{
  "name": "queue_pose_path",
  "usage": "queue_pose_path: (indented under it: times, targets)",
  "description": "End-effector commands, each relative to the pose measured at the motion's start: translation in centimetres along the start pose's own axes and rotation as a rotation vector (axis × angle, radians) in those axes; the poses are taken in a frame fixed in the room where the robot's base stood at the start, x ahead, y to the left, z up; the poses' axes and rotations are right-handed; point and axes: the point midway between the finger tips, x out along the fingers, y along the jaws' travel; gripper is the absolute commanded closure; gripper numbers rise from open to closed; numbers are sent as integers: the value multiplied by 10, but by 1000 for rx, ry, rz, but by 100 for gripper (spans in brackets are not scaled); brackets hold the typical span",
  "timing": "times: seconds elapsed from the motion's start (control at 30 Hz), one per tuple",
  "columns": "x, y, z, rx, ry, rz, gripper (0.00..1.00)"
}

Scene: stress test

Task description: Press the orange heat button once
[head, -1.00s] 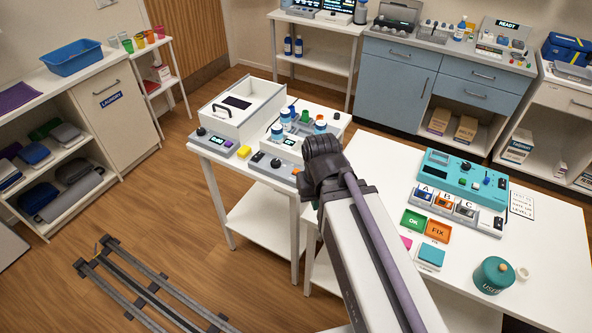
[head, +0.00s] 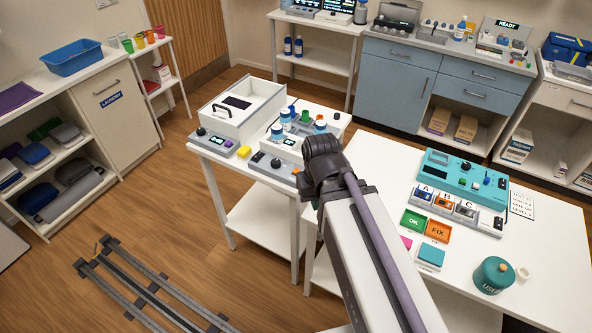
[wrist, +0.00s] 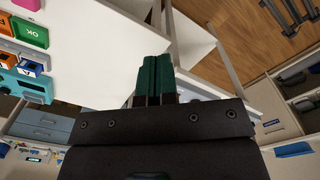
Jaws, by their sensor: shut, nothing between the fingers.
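I cannot pick out a button marked heat. Small control units stand on the left white table: a grey unit with a dark knob (head: 211,140) and another with a knob and small buttons (head: 276,163). Their labels are too small to read. On the right table, a teal unit (head: 462,172) has lettered modules in front, with an orange one (head: 443,202) under B. My gripper (wrist: 155,60) shows in the wrist view as two dark green fingers held together, empty, pointing past a white table edge. In the head view my arm hides it.
Green OK (head: 413,220) and orange FIX (head: 437,231) tiles lie on the right table beside my arm. A teal jar (head: 493,275) stands near its front. A white open box (head: 240,104) and blue-capped bottles stand on the left table. A floor rail (head: 150,290) runs at lower left.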

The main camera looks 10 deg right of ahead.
Motion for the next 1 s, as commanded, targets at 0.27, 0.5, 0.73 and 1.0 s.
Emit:
queue_pose_path:
  times: [0.27,0.5,0.73,1.0]
  targets:
    - [0,0,0,0,0,0,100]
    - [22,-2,-26,-10,25,2,100]
    - [32,-4,-128,-255,330,52,100]
    - [1,-4,-217,-621,694,247,100]
